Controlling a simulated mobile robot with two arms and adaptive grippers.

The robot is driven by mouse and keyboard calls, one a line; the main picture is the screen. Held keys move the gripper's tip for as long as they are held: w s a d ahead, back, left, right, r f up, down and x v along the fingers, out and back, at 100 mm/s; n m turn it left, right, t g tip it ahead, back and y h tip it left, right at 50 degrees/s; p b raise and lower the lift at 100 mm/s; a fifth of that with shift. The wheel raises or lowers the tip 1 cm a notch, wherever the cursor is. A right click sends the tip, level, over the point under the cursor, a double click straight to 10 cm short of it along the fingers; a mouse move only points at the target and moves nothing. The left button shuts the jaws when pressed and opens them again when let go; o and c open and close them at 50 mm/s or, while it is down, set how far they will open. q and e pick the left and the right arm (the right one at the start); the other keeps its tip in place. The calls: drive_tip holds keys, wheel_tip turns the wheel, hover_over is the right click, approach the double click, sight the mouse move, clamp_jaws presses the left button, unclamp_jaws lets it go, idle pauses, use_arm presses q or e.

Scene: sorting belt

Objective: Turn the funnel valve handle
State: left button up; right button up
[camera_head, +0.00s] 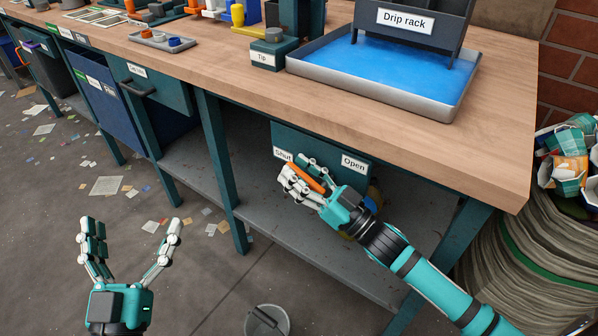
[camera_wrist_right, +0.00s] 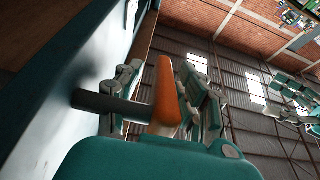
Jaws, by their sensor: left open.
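The orange funnel valve handle (camera_head: 308,178) is on the teal panel (camera_head: 320,149) under the workbench, between the "Shut" label (camera_head: 283,155) and the "Open" label (camera_head: 353,162). It slants down to the right in the head view. My right gripper (camera_head: 304,180) has its fingers curled around the handle, which they partly hide. In the right wrist view the orange handle (camera_wrist_right: 167,95) on its dark stem (camera_wrist_right: 108,105) stands between the fingers. My left gripper (camera_head: 129,245) is open and empty, low at the left, far from the handle. The funnel itself cannot be made out.
The wooden bench top (camera_head: 250,95) overhangs the panel and carries a blue drip tray (camera_head: 455,112). A grey lower shelf (camera_head: 320,255) runs under the bench. A metal bucket (camera_head: 267,321) stands on the floor between the arms.

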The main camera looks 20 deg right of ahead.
drive_tip(key=shift+w, duration=0.1)
clamp_jaws()
idle(0.5)
